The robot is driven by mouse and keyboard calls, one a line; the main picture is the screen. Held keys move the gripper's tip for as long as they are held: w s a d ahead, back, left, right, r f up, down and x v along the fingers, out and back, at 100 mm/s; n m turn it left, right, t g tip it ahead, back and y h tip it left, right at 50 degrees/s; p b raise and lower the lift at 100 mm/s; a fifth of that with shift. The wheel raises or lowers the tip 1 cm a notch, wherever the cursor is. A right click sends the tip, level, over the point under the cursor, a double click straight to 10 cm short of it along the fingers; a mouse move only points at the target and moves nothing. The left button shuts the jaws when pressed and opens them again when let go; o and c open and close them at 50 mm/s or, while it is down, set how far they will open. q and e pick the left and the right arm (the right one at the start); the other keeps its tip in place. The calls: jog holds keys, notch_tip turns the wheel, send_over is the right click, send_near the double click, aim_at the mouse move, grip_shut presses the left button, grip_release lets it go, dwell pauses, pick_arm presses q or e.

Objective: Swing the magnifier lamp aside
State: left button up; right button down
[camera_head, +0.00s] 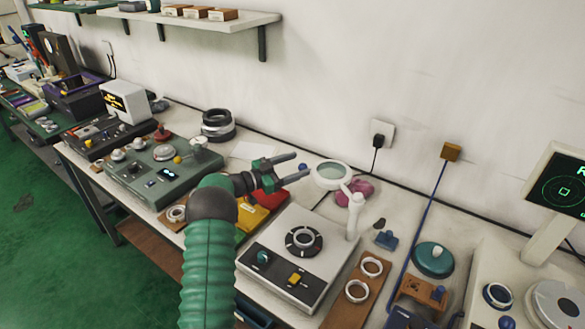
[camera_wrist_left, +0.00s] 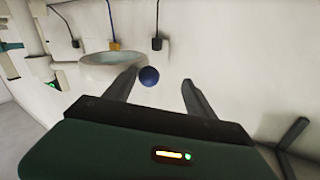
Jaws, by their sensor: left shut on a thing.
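The magnifier lamp has a round pale lens ring (camera_head: 333,176) on a white post (camera_head: 354,215) at the back right corner of a white-topped device. A small blue ball knob (camera_head: 303,167) sits at the left side of the lens. My left gripper (camera_head: 302,164) reaches in from the left, its two fingers on either side of the knob, and is shut on it. In the left wrist view the blue knob (camera_wrist_left: 149,76) is between the fingers, with the lens ring (camera_wrist_left: 113,59) beyond at upper left. My right gripper is out of view.
The device (camera_head: 303,262) holds a dark ring seat with a bearing ring. A wooden board (camera_head: 358,280) with two rings lies to its right. A pink object (camera_head: 358,193) is behind the lens. Red and yellow bins (camera_head: 255,215) stand below my left gripper. A wall socket (camera_head: 381,135) is behind.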

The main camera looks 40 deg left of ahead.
pick_arm(q)
jog(key=shift+w+d+r, duration=0.15)
jog(key=shift+w+d, duration=0.15)
jog(key=shift+d, duration=0.3)
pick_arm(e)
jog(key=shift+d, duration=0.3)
pick_arm(q)
jog(key=shift+a, duration=0.1)
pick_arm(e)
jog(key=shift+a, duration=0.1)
pick_arm(q)
jog(key=shift+s, duration=0.1)
jog(key=v, duration=1.7)
jog(key=shift+a+f, duration=0.25)
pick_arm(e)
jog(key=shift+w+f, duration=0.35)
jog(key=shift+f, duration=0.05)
pick_arm(q)
jog(key=shift+s, duration=0.1)
